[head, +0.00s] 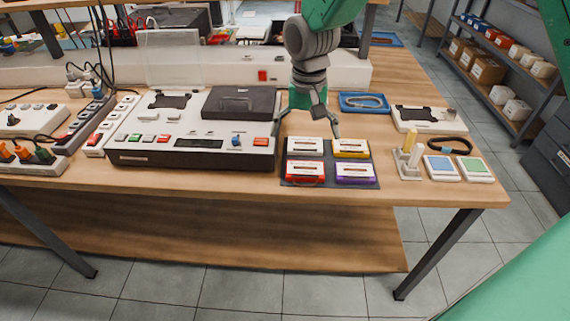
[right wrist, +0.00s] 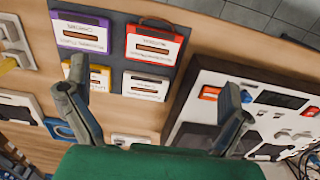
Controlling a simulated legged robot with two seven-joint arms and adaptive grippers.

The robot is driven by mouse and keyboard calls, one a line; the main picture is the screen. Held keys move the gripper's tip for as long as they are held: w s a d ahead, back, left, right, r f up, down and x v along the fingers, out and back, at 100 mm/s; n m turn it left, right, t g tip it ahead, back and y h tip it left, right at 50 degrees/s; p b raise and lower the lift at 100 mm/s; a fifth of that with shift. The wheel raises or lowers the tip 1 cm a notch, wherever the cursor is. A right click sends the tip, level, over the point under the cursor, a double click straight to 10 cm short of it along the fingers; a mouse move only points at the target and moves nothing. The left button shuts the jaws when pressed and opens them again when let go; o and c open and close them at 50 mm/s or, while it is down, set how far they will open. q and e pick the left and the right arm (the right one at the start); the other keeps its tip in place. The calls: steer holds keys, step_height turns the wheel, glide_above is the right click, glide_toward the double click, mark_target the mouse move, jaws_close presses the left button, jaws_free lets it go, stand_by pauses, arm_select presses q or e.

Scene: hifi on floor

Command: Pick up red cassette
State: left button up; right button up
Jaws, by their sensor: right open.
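The red cassette (head: 305,171) lies flat at the front left of a dark mat (head: 330,182) on the wooden table. A white cassette (head: 305,146) is behind it, a purple one (head: 355,173) to its right, and a yellow one (head: 350,148) at the back right. My right gripper (head: 306,128) is open and empty, above the back edge of the mat, behind the red cassette. In the right wrist view the red cassette (right wrist: 153,45) shows beyond the open fingers (right wrist: 154,80), with the white cassette (right wrist: 146,86) nearer. My left gripper is not in view.
A cassette deck (head: 195,142) stands left of the mat. A blue tray (head: 364,103) is behind, and a white stand (head: 408,160) and blue (head: 441,168) and green (head: 475,170) pads are to the right. The table's front edge is just before the mat.

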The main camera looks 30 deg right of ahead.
glide_above(305, 175)
step_height(305, 175, down, 7)
steer(key=shift+w+a+f, duration=0.1)
steer(key=shift+f, duration=0.8)
steer(key=f, duration=0.4)
steer(key=shift+d+f+b, duration=0.2)
steer(key=shift+f+b, duration=0.15)
steer(key=c, duration=1.1)
